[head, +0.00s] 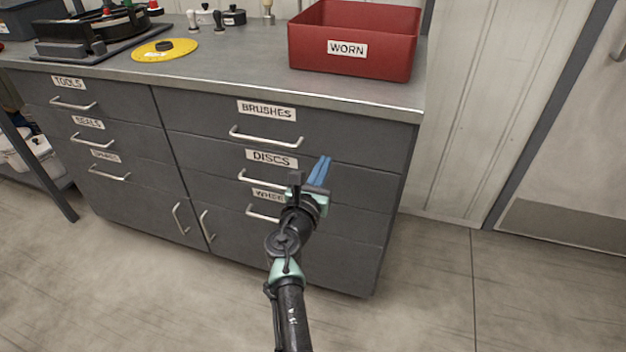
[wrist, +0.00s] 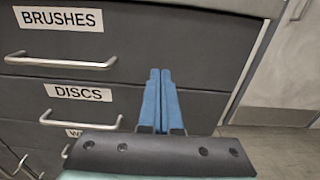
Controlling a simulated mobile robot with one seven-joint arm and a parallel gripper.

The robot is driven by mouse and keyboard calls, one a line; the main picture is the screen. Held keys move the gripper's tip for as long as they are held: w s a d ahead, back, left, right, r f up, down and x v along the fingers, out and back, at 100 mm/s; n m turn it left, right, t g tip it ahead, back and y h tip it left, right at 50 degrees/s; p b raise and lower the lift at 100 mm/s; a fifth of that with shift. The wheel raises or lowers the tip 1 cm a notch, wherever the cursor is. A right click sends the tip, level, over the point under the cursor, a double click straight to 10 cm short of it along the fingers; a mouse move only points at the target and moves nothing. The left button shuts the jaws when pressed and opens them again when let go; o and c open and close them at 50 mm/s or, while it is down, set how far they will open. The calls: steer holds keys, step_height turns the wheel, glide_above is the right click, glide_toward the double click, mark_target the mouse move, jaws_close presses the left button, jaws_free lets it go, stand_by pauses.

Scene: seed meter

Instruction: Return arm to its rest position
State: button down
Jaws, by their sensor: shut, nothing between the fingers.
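My gripper (head: 321,171) has blue fingers that are pressed together with nothing between them. In the head view it is in front of the right-hand drawer column of the grey cabinet (head: 345,235), near the drawer labelled DISCS (head: 271,159). In the wrist view the shut fingers (wrist: 159,100) point up towards the front of the drawer labelled BRUSHES (wrist: 180,45), to the right of the handles. I cannot tell whether they touch the cabinet front. My arm partly hides the drawer labelled WHEE... (head: 265,194).
All the drawers in view look shut, with handles sticking out. A red bin labelled WORN (head: 347,48) stands on the worktop (head: 235,60) near its right end. A yellow disc (head: 164,50) lies further left. The floor (head: 430,285) to the right is clear, up to a door.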

steer(key=p+v, duration=0.2)
steer(key=v, duration=0.4)
steer(key=shift+s+a, duration=0.15)
steer(key=shift+s, duration=0.2)
steer(key=s+d+r+m+t, duration=0.1)
steer(key=s+r+m+t, duration=0.15)
steer(key=r+m, duration=1.1)
steer(key=s+r+m+t, duration=0.25)
steer(key=r+m, duration=0.55)
steer(key=r, duration=1.1)
steer(key=s+a+r+m+t+y, duration=0.3)
steer(key=s+r+m+t+y, duration=0.5)
steer(key=s+r, duration=1.05)
step_height(320, 180, up, 23)
steer(key=s+m+g+h+p, duration=0.1)
steer(key=m+g+p, duration=0.1)
steer(key=p, duration=2.1)
steer(key=shift+s+r+g+h+p, duration=0.2)
steer(key=shift+s+g+h+p, duration=0.1)
steer(key=shift+h, duration=0.1)
